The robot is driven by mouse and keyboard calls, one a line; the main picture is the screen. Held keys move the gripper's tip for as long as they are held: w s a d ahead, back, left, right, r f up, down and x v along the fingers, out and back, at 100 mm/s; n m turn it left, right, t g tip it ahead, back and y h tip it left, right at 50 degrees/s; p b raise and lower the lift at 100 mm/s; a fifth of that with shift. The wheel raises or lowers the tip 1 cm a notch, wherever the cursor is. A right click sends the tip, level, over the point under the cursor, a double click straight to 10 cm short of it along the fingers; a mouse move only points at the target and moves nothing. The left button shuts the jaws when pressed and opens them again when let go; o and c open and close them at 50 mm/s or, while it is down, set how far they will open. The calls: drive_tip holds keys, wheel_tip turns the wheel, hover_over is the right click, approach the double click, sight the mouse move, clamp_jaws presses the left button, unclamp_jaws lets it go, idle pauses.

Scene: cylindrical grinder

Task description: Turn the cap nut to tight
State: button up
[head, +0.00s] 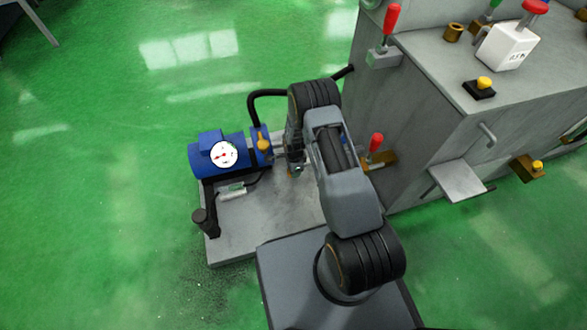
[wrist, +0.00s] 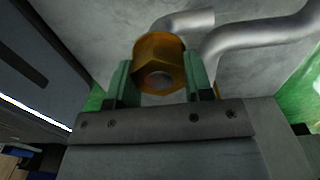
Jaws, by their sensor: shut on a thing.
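The cap nut (wrist: 158,54) is a brass-coloured hex piece in the wrist view, at the top centre. My gripper (wrist: 158,80) has its two green fingers on either side of the nut and is shut on it. A grey bent pipe (wrist: 265,35) runs right beside the nut. In the head view my arm reaches down beside the blue motor and pump unit, and the nut and fingertips are hidden behind the arm.
A blue motor (head: 218,155) with a white gauge (head: 223,154) stands on a grey base plate (head: 240,235). The grey machine body (head: 415,130) rises to the right, with a red-handled lever (head: 375,143) near my arm. Green floor (head: 90,200) is open at left.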

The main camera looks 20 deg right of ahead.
idle(0.4)
drive_tip(key=o, duration=0.9)
wheel_tip(320, 180, up, 14)
drive_tip(key=p, duration=0.5)
drive_tip(key=shift+f, duration=0.1)
drive_tip(key=s+r+n+t+p, duration=0.1)
drive_tip(key=s+r+n+p, duration=0.5)
drive_tip(key=r, duration=1.3)
drive_tip(key=w+r+n+t+p, duration=0.1)
drive_tip(key=r+n+p, duration=0.1)
drive_tip(key=r+p, duration=1.25)
drive_tip(key=s+r+n+p, duration=0.3)
drive_tip(key=s+r, duration=0.2)
drive_tip(key=r, duration=0.4)
drive_tip(key=s+r+n+t+p, duration=0.1)
drive_tip(key=s+r+n+p, duration=0.2)
drive_tip(key=r, duration=0.7)
drive_tip(key=s+r+n+p, duration=0.3)
drive_tip(key=s+r, duration=0.4)
drive_tip(key=r, duration=0.3)
drive_tip(key=shift+s+a+r+n+t, duration=0.2)
drive_tip(key=shift+a+n+t, duration=0.15)
drive_tip(key=shift+n, duration=0.25)
